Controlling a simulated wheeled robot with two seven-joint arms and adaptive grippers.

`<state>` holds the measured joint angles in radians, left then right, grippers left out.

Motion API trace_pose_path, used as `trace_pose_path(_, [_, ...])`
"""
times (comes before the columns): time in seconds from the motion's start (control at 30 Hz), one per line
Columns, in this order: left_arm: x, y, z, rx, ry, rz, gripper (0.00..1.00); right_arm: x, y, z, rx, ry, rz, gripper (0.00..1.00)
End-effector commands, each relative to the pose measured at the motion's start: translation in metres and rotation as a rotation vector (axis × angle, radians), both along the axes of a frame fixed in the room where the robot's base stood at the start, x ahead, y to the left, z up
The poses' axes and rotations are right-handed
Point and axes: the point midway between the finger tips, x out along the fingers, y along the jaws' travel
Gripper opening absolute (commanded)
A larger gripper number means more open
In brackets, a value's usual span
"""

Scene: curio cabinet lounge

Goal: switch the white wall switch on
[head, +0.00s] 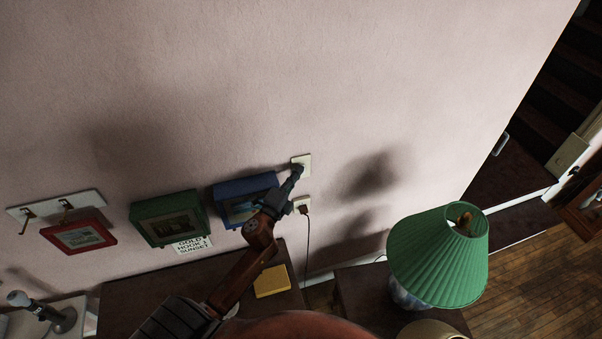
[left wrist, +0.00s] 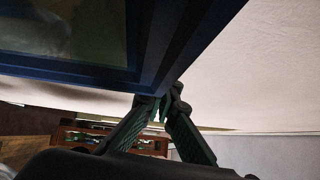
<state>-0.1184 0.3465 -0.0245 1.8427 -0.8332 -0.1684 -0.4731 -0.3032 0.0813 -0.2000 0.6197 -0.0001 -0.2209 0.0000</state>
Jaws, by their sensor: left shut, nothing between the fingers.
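The white wall switch (head: 305,160) is a small plate on the pale wall in the head view. My left gripper (head: 299,170) is shut and empty, with its tips over the lower part of the switch plate. I cannot tell if the tips touch it, and they hide part of the plate. The switch's rocker position is not clear. In the left wrist view the shut fingers of my left gripper (left wrist: 165,100) show; the switch cannot be made out there. My right gripper is not in view.
A blue frame (head: 230,201) hangs just left of the gripper, and it fills the upper left wrist view (left wrist: 150,50). A socket with a plug (head: 302,207) is just below the switch. A green lamp (head: 438,258) stands right. The wall above is clear.

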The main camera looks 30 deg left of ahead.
Motion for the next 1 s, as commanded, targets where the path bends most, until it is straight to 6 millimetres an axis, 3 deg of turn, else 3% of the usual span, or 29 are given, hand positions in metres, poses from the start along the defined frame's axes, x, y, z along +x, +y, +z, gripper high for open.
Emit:
trace_pose_path(0.17, [-0.002, -0.004, -0.002, -0.002, 0.003, -0.002, 0.0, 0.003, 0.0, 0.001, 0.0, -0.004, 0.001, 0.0])
trace_pose_path(0.4, [-0.018, -0.035, 0.011, -0.005, 0.001, -0.005, 0.0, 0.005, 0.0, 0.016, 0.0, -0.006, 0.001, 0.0])
trace_pose_path(0.7, [-0.082, -0.041, 0.016, 0.0, 0.002, -0.013, 0.0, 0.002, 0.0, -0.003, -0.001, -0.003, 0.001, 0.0])
trace_pose_path(1.0, [-0.111, -0.042, 0.022, 0.0, 0.001, -0.013, 0.0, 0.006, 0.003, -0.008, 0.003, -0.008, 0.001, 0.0])
